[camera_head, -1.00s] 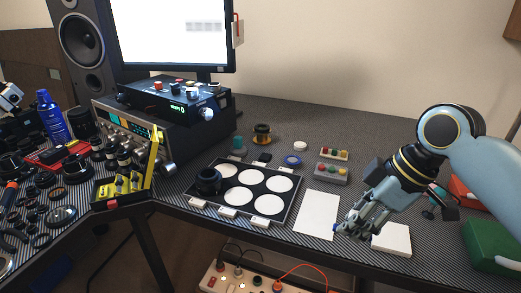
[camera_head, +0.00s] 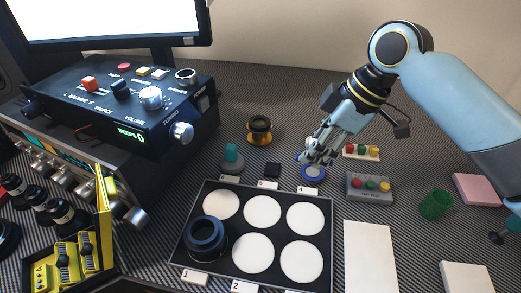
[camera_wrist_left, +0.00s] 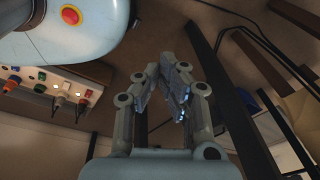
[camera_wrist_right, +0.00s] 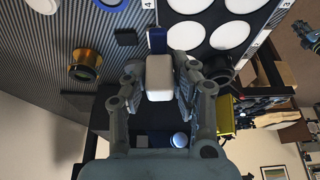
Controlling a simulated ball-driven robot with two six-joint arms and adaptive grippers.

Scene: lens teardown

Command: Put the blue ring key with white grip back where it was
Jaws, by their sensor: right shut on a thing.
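My right gripper (camera_head: 315,155) is over the back of the bench, behind the lens tray. In the right wrist view it (camera_wrist_right: 160,85) is shut on a white grip (camera_wrist_right: 159,76) with a blue part (camera_wrist_right: 157,40) at its far end: the ring key. In the head view the fingers hide most of the key. A blue ring-shaped disc (camera_head: 313,173) with a pale middle lies on the bench just in front of the fingertips. I cannot tell the key's height above the bench. My left gripper (camera_wrist_left: 165,88) shows only in its wrist view, below bench level, with nothing visible in it.
The black tray (camera_head: 327,235) has white round pads and a black lens part (camera_head: 206,236) at its left. An amber-ringed lens (camera_head: 260,130) stands behind. The amplifier (camera_head: 110,105) is left.

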